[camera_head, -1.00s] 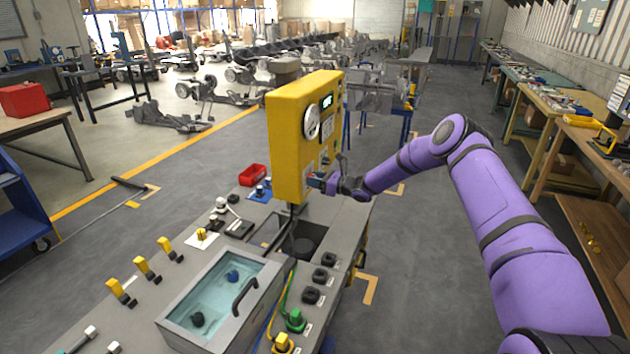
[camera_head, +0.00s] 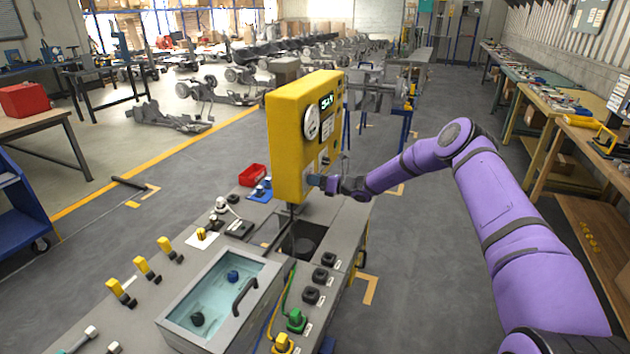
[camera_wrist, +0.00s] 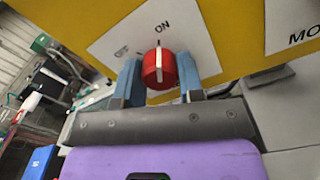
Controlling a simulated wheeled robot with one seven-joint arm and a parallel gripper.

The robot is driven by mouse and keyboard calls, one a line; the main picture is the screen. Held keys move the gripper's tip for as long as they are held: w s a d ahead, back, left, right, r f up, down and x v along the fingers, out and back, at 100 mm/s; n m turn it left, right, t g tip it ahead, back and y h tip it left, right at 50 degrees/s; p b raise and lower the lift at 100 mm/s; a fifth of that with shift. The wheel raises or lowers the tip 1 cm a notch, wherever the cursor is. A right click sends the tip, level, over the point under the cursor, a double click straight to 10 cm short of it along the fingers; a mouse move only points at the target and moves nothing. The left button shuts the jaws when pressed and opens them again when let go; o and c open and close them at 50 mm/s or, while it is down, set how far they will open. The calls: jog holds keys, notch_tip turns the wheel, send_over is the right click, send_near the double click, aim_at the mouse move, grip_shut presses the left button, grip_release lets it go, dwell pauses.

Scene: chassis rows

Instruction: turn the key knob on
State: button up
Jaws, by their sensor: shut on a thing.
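The key knob (camera_wrist: 153,72) is red and round with a white pointer line, on a white label plate (camera_wrist: 115,42) on the yellow control box (camera_head: 288,140). In the wrist view the pointer line points up at the "ON" mark; the "OFF" mark is to the upper left. My gripper (camera_wrist: 160,78) is shut on the knob, one blue finger on each side. In the head view my gripper (camera_head: 314,181) is at the lower right face of the box; the knob is hidden or too small to tell there.
The box stands over a grey bench (camera_head: 335,215) with a lidded glass-topped tank (camera_head: 222,290), yellow levers (camera_head: 147,268) and several black knobs. Open grey floor lies to the right of the bench.

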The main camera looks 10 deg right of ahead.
jog(key=shift+f, duration=0.1)
jog(key=o, duration=0.9)
jog(key=v, duration=1.1)
jog(key=shift+w, duration=0.1)
